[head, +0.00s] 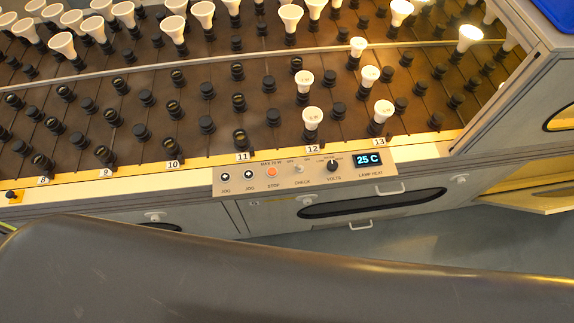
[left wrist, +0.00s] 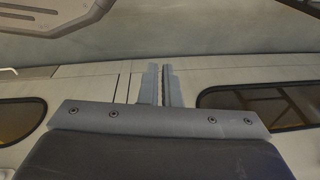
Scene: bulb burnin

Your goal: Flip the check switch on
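The check switch (head: 299,169) is a small pale toggle on the control panel (head: 258,188), above the label CHECK, in the head view. It sits between the orange stop button (head: 272,173) and the black volts knob (head: 332,166). Which way its lever points is too small to tell. My left gripper (left wrist: 162,84) shows in the left wrist view with its two fingers close together and nothing seen between them. It is over grey cabinet fronts, and the switch is not in that view. My right gripper is in neither view.
A lit display (head: 367,159) reads 25 C at the panel's right. Behind the panel, a dark rack (head: 190,140) holds sockets and several white bulbs (head: 383,111), some glowing. A dark arm link of mine crosses the bottom of the head view. Drawer handles (head: 361,225) stick out below.

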